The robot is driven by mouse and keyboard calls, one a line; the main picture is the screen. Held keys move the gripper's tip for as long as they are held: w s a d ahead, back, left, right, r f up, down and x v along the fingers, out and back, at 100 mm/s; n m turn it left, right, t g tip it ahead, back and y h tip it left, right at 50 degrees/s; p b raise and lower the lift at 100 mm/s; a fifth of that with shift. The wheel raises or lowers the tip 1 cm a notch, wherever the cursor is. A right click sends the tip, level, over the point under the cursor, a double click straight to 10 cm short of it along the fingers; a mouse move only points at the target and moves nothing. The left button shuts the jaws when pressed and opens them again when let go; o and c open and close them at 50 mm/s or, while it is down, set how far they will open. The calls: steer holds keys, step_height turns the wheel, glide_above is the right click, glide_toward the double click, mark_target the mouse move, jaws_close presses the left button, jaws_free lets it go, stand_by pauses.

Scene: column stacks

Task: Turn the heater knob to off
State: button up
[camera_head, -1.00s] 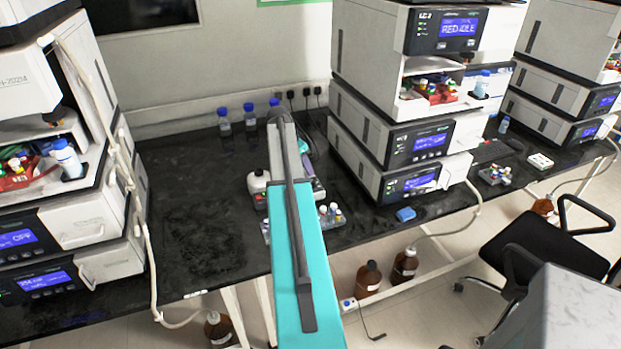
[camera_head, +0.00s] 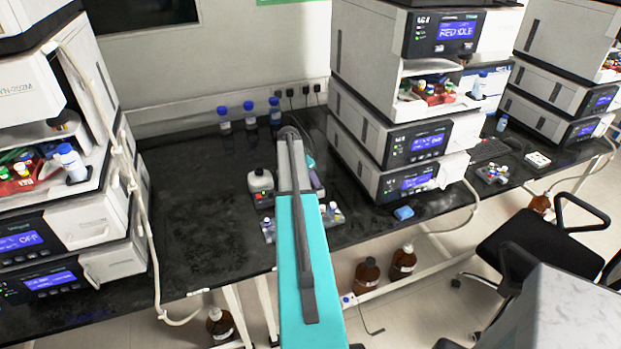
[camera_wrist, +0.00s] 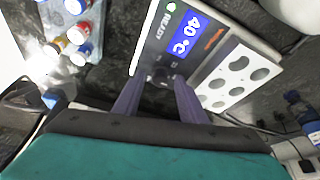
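The heater (camera_wrist: 190,40) is in the wrist view, a grey-white unit with a lit blue display reading 40 °C, the word READY, and a block with round holes on its right part. The dark knob (camera_wrist: 158,75) is on its front panel, below the display. My gripper (camera_wrist: 157,92) is open, its two purple fingers pointing at the panel on either side of the knob, with a gap between them. Whether they touch the knob cannot be told. In the head view my arm hides most of the heater.
A tray of small capped vials (camera_wrist: 75,35) lies beside the heater. A white jar (camera_head: 260,182) stands close by, with blue-capped bottles (camera_head: 249,115) behind. Instrument stacks (camera_head: 385,130) flank the dark bench (camera_head: 200,225), which is clear to the left.

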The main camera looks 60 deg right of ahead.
jaws_close()
